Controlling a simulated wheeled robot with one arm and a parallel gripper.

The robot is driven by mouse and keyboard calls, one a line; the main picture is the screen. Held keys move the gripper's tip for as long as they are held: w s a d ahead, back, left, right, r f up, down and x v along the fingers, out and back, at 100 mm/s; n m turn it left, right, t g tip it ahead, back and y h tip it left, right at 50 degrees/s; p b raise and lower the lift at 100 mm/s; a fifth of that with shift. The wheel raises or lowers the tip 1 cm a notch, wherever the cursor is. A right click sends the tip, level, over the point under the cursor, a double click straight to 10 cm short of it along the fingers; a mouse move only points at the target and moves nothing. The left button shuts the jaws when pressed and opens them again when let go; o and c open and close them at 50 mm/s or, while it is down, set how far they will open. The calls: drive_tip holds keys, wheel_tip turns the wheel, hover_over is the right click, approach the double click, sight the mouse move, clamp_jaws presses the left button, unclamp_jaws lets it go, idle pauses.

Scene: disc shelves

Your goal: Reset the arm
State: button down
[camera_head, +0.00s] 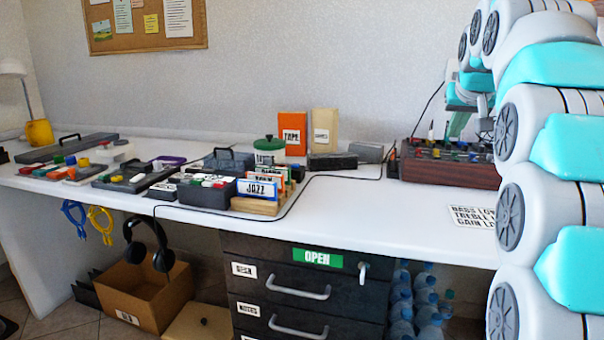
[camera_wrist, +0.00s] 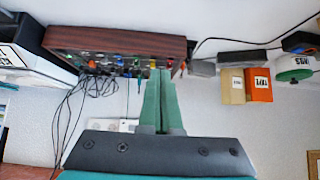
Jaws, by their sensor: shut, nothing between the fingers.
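My gripper (camera_wrist: 161,104) shows in the wrist view as two green fingers pressed together, shut and empty. That view is upside down relative to the room, with the wall below and the table above. In the head view my arm fills the right side, and my gripper (camera_head: 459,124) shows small and partly hidden by the arm, near the wooden mixer box (camera_head: 450,172). In the wrist view the mixer box (camera_wrist: 110,42) with coloured knobs lies beyond the fingertips. Whether the fingertips touch it cannot be told.
The white table (camera_head: 400,205) holds an orange TAPE box (camera_head: 292,132), a beige box (camera_head: 325,130), a JAZZ disc rack (camera_head: 258,190) and several small devices at left. Below are dark drawers (camera_head: 300,290), headphones (camera_head: 150,243) and a cardboard box (camera_head: 145,295). The table's front middle is clear.

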drive_tip(key=s+a+f+n+g+y+p, duration=0.1)
drive_tip(key=s+a+f+g, duration=0.2)
drive_tip(key=s+a+f, duration=0.5)
drive_tip(key=s+a+f+g+y, duration=0.1)
drive_tip(key=s+a+f+g, duration=0.25)
drive_tip(key=s+f, duration=0.75)
drive_tip(key=s+a+f+g, duration=0.1)
drive_tip(key=s+a+f, duration=0.1)
drive_tip(key=s+f, duration=0.3)
drive_tip(key=s+a+f+n+g, duration=0.1)
drive_tip(key=s+f, duration=0.4)
drive_tip(key=s, duration=0.7)
drive_tip(key=s+a+f+n+g+p, duration=0.1)
drive_tip(key=s+a+f+g, duration=0.1)
drive_tip(key=s+f, duration=0.4)
drive_tip(key=shift+s+a, duration=0.3)
drive_tip(key=shift+s, duration=0.9)
